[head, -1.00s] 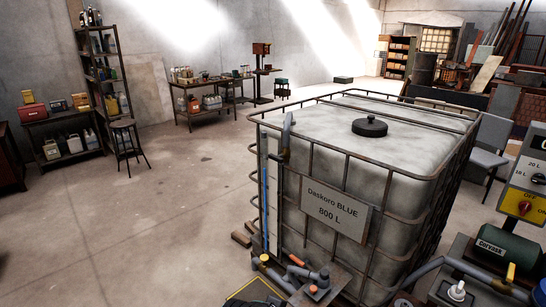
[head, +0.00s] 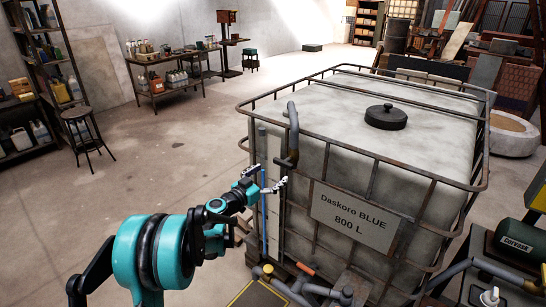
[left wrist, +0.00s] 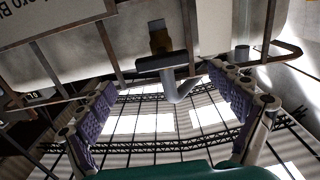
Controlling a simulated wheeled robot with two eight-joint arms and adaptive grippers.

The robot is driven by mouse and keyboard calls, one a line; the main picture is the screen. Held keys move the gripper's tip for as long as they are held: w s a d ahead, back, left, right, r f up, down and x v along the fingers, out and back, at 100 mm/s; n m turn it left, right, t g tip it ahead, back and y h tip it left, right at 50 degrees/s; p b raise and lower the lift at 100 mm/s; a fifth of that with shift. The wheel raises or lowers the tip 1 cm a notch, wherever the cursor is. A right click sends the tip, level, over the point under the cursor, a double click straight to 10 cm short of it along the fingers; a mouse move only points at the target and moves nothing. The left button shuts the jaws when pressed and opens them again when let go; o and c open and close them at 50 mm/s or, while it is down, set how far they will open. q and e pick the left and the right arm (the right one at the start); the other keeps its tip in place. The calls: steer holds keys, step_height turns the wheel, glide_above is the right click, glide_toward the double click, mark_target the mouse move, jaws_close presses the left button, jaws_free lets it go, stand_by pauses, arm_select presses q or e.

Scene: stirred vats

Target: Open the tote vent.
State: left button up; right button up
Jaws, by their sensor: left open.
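A white caged tote (head: 440,120) stands at centre right, with a black round cap (head: 385,117) seated on top. A grey bent pipe (head: 292,128) rises at its near left corner. The left wrist view shows a brass-coloured fitting (left wrist: 160,40) with a grey bar and bent grey piece (left wrist: 178,88) against the tote. I cannot tell for sure which part is the vent. My left gripper (head: 266,181) is open and empty, in front of that corner below the bent pipe. In the wrist view the grey piece shows between its spread fingers (left wrist: 165,102), apparently untouched. My right gripper is out of view.
Cage bars and a sign (head: 352,217) are close to the gripper. Pipework (head: 320,290) lies low in front of the tote, and a green pump (head: 515,240) stands at the right.

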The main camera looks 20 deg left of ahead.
mark_target(281, 165)
arm_select(q)
steer(key=b+x, duration=0.1)
steer(key=x, duration=0.5)
steer(key=shift+w, duration=0.4)
steer(key=shift+w+d+r+b, duration=0.2)
steer(key=shift+w+b, duration=0.15)
steer(key=shift+w, duration=0.2)
steer(key=c, duration=1.2)
